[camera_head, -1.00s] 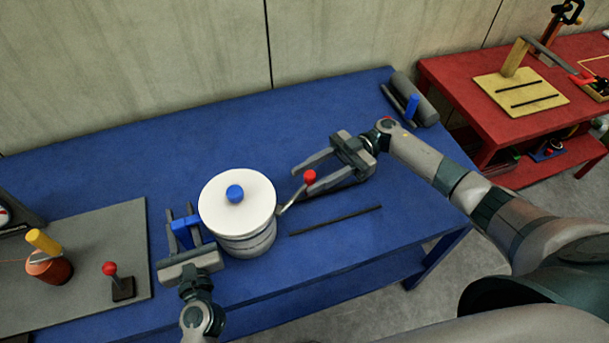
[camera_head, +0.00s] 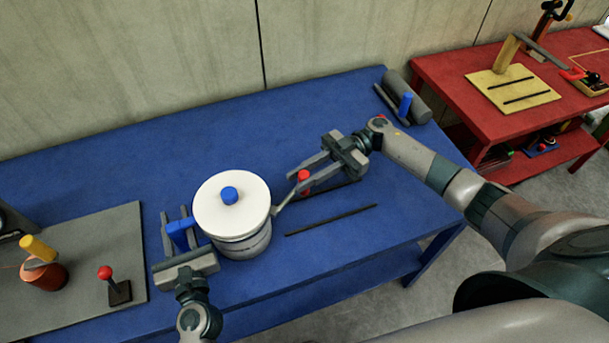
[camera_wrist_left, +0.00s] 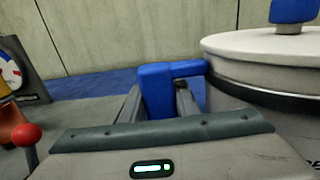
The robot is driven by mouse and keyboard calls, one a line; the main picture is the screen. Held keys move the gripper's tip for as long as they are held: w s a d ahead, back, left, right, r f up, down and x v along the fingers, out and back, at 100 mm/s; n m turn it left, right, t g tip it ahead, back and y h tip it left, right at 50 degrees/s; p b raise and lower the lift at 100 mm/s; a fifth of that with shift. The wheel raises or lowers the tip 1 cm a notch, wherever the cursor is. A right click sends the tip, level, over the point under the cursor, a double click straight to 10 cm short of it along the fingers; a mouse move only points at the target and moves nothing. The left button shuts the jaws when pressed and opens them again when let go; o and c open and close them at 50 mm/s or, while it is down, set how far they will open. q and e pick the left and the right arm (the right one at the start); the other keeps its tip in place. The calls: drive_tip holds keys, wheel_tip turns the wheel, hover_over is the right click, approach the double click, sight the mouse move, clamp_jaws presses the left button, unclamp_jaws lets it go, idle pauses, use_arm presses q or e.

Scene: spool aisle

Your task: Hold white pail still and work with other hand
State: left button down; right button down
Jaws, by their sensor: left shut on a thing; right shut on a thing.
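The white pail (camera_head: 240,244) stands upright on the blue table, with a white lid and a blue knob (camera_head: 229,195) on top. A blue handle (camera_head: 181,234) sticks out from its left side. My left gripper (camera_head: 179,232) is shut on this blue handle; the left wrist view shows the handle (camera_wrist_left: 158,90) between the fingers. On the pail's right side a crank arm (camera_head: 285,200) ends in a red knob (camera_head: 303,176). My right gripper (camera_head: 305,178) is shut on the red knob, its fingers on either side of it.
A grey mat (camera_head: 85,250) at the left bears an orange pot (camera_head: 44,274) and a red-knobbed lever (camera_head: 112,285). A dark rod (camera_head: 331,219) lies right of the pail. A grey cylinder (camera_head: 407,97) lies at the far right corner. A red table (camera_head: 455,90) stands beyond. The back middle is clear.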

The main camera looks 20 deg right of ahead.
drive_tip(key=shift+w+a, duration=0.35)
drive_tip(key=shift+w, duration=0.05)
drive_tip(key=w+a+n+g+h, duration=0.1)
drive_tip(key=w+a+n+g, duration=0.2)
drive_tip(key=a, duration=0.3)
drive_tip(key=shift+w+f+g+h, duration=0.15)
drive_tip(key=shift+w+g+h, duration=0.25)
drive_tip(key=shift+g, duration=0.3)
drive_tip(key=shift+a, duration=0.1)
idle(0.4)
